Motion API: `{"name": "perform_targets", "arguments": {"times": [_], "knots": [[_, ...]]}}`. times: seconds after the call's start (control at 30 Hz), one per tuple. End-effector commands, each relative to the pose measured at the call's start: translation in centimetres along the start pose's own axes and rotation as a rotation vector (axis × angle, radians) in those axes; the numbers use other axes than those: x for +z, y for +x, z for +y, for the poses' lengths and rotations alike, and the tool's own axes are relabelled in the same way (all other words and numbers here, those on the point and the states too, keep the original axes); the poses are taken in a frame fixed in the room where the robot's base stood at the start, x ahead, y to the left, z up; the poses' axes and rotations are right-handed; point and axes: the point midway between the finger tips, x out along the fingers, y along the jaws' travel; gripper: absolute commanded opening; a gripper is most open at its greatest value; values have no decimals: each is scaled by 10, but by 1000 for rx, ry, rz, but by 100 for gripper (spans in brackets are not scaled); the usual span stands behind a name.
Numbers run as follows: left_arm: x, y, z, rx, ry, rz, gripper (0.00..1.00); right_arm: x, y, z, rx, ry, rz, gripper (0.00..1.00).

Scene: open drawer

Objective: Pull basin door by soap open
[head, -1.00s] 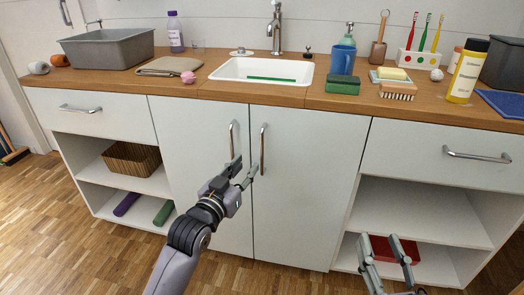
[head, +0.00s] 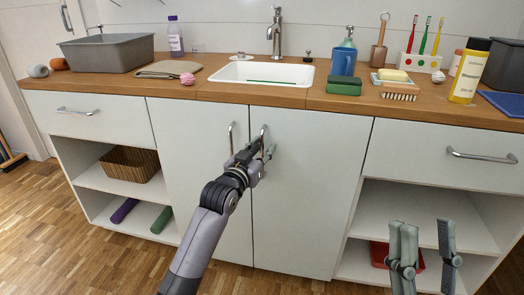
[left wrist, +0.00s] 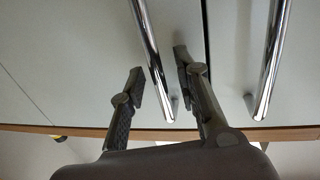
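The white right basin door (head: 305,195) is shut, with an upright chrome handle (head: 263,138) at its upper left. The left basin door (head: 205,185) beside it is also shut, with its own handle (head: 231,138). My left gripper (head: 262,149) is at the right door's handle. In the left wrist view, which appears upside down, its open fingers (left wrist: 159,62) stand on either side of that handle (left wrist: 148,35), with gaps visible. Contact is not clear. My right gripper (head: 426,232) is open and empty before the right lower shelf.
The wooden counter (head: 210,92) holds a sink (head: 265,72), a blue cup (head: 343,62), a green sponge (head: 344,86) and several other items. A drawer handle (head: 481,156) sticks out at right. A red box (head: 382,253) lies behind my right gripper. The floor before the doors is open.

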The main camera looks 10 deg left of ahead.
Motion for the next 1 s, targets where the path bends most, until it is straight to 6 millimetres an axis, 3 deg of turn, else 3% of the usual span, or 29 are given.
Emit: {"name": "perform_targets", "arguments": {"times": [0.2,0.63,1.0], "knots": [[0,0,0,0,0,0,28,0,0,0,0,0,0,40],[0,0,0,0,0,0,0,0,0,0,0,0,-1,40],[0,0,0,0,0,0,0,0,0,0,0,1,-2,40]]}}
